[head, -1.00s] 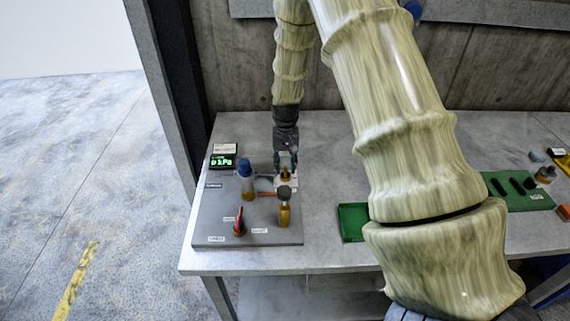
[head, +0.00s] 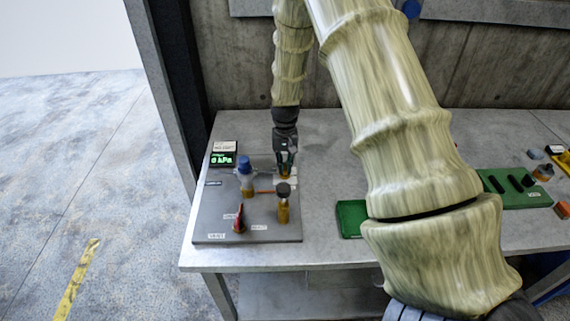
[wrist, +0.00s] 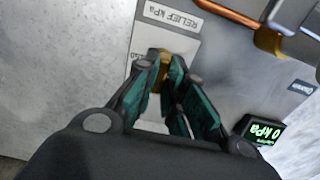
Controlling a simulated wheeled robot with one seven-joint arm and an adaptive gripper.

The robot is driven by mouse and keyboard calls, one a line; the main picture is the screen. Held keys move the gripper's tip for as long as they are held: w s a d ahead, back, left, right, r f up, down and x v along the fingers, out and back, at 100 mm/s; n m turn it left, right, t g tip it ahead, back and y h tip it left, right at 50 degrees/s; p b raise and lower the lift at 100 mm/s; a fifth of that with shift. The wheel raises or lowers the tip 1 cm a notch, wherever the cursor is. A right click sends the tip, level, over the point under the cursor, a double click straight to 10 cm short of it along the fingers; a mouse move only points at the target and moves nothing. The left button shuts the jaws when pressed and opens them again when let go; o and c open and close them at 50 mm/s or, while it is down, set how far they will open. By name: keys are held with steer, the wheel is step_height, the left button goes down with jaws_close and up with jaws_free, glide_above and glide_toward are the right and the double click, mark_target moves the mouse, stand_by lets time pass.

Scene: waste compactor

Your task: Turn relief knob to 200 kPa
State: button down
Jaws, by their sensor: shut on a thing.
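The relief knob (wrist: 158,72) is a small brass piece at the fingertips in the wrist view. It stands by a white plate marked "RELIEF kPa" (wrist: 172,18), with a partly covered scale number beside it. My gripper (wrist: 167,78) has its green-padded fingers shut on the knob from above. In the head view my gripper (head: 286,172) is at the back right of the grey panel (head: 262,228) and largely hides the knob. A small display (head: 222,160) reads 0 kPa; it also shows in the wrist view (wrist: 263,132). The knob's exact setting cannot be read.
A blue-topped fitting (head: 245,172) stands left of my gripper, and a dark-capped brass fitting (head: 283,205) stands in front of it. A red lever (head: 239,219) is at the panel's front. A green tray (head: 351,219) lies to the right. Copper pipe (wrist: 228,12) runs close by.

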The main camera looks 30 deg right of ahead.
mark_target(285, 166)
steer(key=m, duration=0.4)
steer(key=shift+m, duration=2.3)
steer(key=c, duration=1.5)
jaws_free()
steer(key=shift+d, duration=0.15)
step_height(285, 166, up, 12)
